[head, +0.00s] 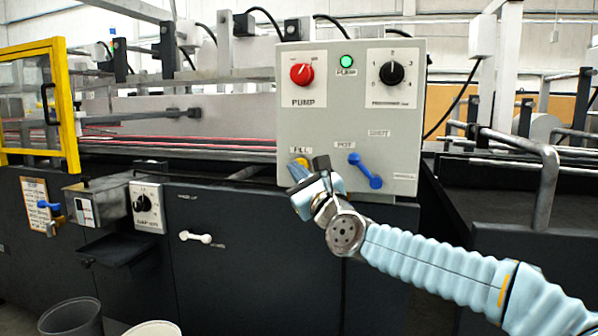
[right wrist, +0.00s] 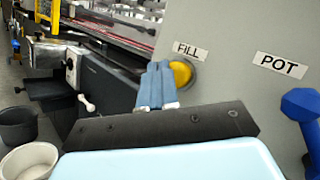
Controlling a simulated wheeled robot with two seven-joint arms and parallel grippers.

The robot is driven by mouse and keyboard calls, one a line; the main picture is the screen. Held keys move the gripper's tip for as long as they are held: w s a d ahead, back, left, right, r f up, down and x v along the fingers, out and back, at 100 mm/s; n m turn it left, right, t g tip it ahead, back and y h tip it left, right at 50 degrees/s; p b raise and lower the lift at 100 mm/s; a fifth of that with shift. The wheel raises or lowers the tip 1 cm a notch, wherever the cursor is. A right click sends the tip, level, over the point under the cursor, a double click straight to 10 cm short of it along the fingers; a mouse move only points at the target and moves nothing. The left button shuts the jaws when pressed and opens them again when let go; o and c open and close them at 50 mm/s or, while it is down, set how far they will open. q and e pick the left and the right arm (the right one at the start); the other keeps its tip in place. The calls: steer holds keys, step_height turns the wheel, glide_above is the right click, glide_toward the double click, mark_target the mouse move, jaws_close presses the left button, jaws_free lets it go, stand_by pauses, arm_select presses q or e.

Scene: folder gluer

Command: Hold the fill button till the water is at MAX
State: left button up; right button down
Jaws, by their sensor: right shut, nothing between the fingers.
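The yellow fill button (head: 303,161) sits under the FILL label on the grey control box (head: 345,120). My right gripper (head: 297,171) is shut and empty, its blue fingertips at the button. In the right wrist view the fingertips (right wrist: 158,72) overlap the left side of the yellow button (right wrist: 181,73); I cannot tell whether they press it. A small metal tank (head: 97,200) with a white label is on the machine front at left. No water level or MAX mark can be made out. My left gripper is not in view.
A blue lever (head: 365,171) under POT is right of the button; it also shows in the right wrist view (right wrist: 302,104). The box carries a red PUMP knob (head: 302,74), a lit green lamp (head: 347,61) and a black dial (head: 392,73). Buckets (head: 72,318) stand at lower left.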

steer(key=shift+s+a, duration=0.1)
steer(key=shift+s, duration=0.05)
steer(key=shift+s+a+b, duration=0.25)
steer(key=shift+s+b, duration=0.05)
steer(key=shift+s, duration=0.5)
steer(key=shift+s+a+b, duration=0.25)
steer(key=shift+s, duration=0.5)
steer(key=shift+s+a+b, duration=0.25)
steer(key=shift+s+b, duration=0.05)
steer(key=shift+s, duration=0.5)
